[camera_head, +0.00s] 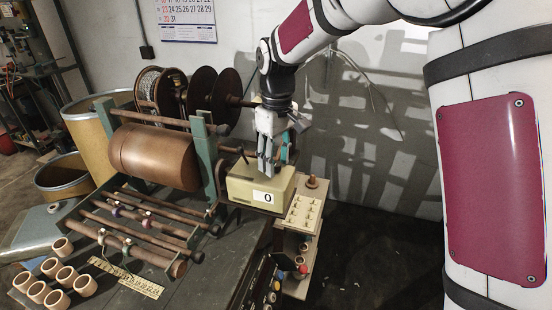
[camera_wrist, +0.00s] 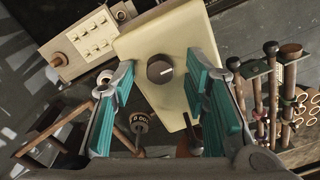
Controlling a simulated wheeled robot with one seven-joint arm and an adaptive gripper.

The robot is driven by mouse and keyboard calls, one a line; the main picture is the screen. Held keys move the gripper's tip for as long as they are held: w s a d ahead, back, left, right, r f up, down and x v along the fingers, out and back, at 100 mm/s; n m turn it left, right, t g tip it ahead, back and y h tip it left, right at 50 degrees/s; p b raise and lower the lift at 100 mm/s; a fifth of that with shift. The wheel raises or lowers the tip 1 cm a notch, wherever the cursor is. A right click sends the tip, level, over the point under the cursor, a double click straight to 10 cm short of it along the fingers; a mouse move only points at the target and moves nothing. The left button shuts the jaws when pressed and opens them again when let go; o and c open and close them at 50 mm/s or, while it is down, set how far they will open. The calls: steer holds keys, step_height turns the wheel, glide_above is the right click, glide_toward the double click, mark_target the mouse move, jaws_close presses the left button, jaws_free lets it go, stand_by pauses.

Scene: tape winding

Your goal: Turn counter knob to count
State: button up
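The counter is a cream box (camera_head: 258,186) on the bench, with a white display reading 0 (camera_head: 262,197) on its front. In the wrist view, its top (camera_wrist: 128,45) carries a dark round knob (camera_wrist: 160,69) with a short white pointer mark toward the right. My gripper (camera_head: 270,162) points down just above the box; the knob is hidden in the head view. In the wrist view, my gripper (camera_wrist: 160,72) is open, its teal-padded fingers either side of the knob with gaps, apart from it.
A winding machine with a brown drum (camera_head: 155,156) and reels stands left of the counter. A panel with several small knobs (camera_head: 303,212) stands right of it. Wooden rings (camera_head: 66,276) and a ruler (camera_head: 126,277) lie at the front left. A wall is close behind.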

mark_target(277, 163)
step_height(277, 163, up, 12)
stand_by(0.7)
steer(key=shift+d, duration=0.15)
steer(key=s+d+r+m+t, duration=0.4)
steer(key=s+d, duration=0.5)
steer(key=s, duration=0.5)
steer(key=s+d+f+m, duration=0.2)
steer(key=s+d, duration=0.1)
steer(key=s, duration=0.4)
steer(key=s+d+f+m+t, duration=0.1)
steer(key=s+d+f+m, duration=0.1)
steer(key=s, duration=0.6)
steer(key=shift+d+f, duration=0.15)
steer(key=shift+d, duration=0.45)
